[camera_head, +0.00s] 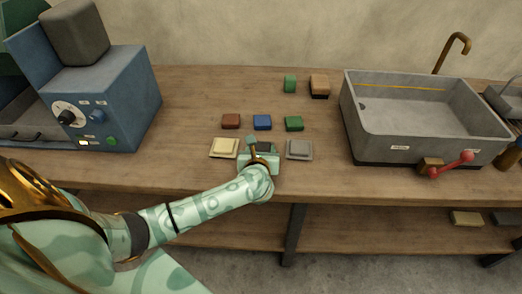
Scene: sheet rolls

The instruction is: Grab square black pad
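My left arm reaches in from the lower left, with its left gripper (261,149) at the front middle of the wooden bench. A dark, square-looking black pad (265,146) shows in part just beyond and under the gripper. The hand hides most of it, and I cannot tell whether the fingers touch it or are open or shut. A cream square pad (224,147) lies just left of the hand and a grey square pad (299,149) just right of it. My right gripper is not in view.
Red (231,121), blue (262,122) and green (294,123) blocks lie in a row behind the pads. Another green block (290,84) and a brown block (319,86) sit farther back. A blue machine (128,92) stands left, a grey sink (386,143) right.

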